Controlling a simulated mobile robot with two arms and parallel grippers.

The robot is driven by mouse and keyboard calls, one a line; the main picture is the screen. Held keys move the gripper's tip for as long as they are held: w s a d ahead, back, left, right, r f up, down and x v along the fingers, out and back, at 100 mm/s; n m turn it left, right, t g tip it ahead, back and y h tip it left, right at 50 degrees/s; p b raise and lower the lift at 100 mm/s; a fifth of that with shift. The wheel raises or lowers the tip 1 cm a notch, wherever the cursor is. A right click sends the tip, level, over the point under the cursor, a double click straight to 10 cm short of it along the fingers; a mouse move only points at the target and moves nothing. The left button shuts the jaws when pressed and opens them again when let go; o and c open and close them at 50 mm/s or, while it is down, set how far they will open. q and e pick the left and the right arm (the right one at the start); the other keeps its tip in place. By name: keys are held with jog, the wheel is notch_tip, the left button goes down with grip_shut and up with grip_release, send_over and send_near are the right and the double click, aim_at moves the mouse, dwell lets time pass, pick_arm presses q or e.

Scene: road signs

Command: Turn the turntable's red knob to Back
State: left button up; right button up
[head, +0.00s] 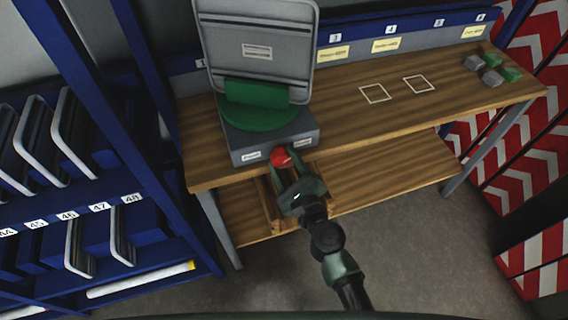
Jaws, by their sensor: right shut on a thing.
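The turntable has a grey base (240,148) with a green round plate (235,117) on top, near the left front of the wooden table. A grey sign panel (222,50) stands upright in the green holder (257,93). The red knob (280,157) is on the front face of the base, between two small white labels whose words are too small to read surely. My right gripper (283,160) is shut on the red knob, with its fingers partly hiding it. My left gripper is not in view.
The wooden table (350,115) has two white outlined squares on its clear middle. Several grey and green blocks (492,76) sit at its right end. A blue shelf rack (125,190) with sign frames stands close at the left. Red-and-white striped boards (540,110) stand at the right.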

jog(key=m, duration=0.3)
jog(key=m+b, duration=0.1)
jog(key=m, duration=0.1)
jog(key=shift+f+m+b, duration=0.2)
jog(key=shift+m+b, duration=0.1)
jog(key=shift+m, duration=0.1)
dwell(0.4)
jog(key=o, duration=1.4)
jog(key=shift+r, duration=0.1)
jog(key=shift+c, duration=0.2)
jog(key=b+v, duration=0.1)
jog(key=v, duration=0.7)
jog(key=shift+b, duration=0.35)
jog(key=shift+w, duration=0.1)
